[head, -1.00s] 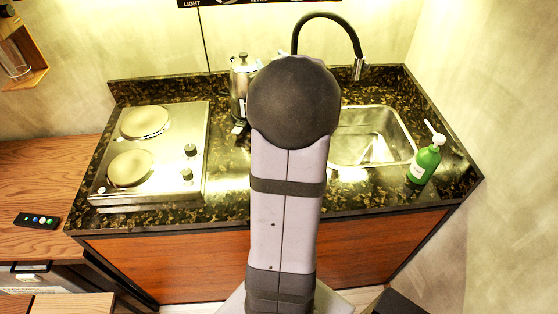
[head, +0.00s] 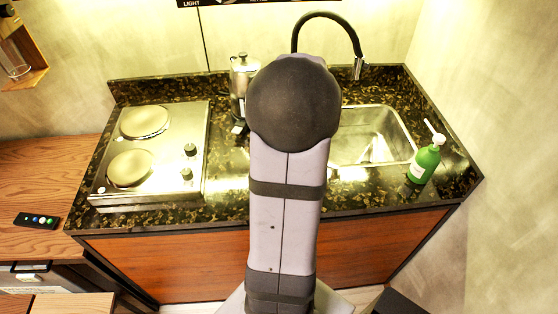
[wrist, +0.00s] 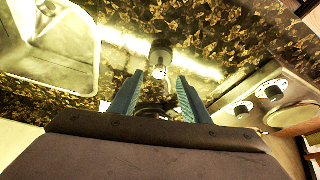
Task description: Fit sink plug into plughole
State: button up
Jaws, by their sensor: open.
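My gripper (wrist: 160,77) is open in the wrist view, its two teal fingers apart above the dark speckled counter. A small dark round piece with a bright metal part, which looks like the sink plug (wrist: 160,52), is just beyond the fingertips, roughly in line with the gap. I cannot tell whether the fingers reach down around it. The sink (wrist: 97,62) is at the upper left of the wrist view, with a dark round spot, apparently the plughole (wrist: 46,8), near the top edge. In the head view my arm hides the gripper and plug; the sink (head: 408,135) is partly covered.
A two-plate hob (head: 165,190) stands on the left of the counter. A metal pot (head: 238,75) stands at the back beside my arm. A black tap (head: 328,15) arches behind the sink. A green soap bottle (head: 425,165) stands right of the sink.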

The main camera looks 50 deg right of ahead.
jog(key=shift+f, duration=0.1)
jog(key=shift+p+x, duration=1.15)
jog(key=shift+x, duration=2.45)
jog(key=shift+w+d, duration=0.1)
jog(key=shift+w, duration=0.1)
grip_shut()
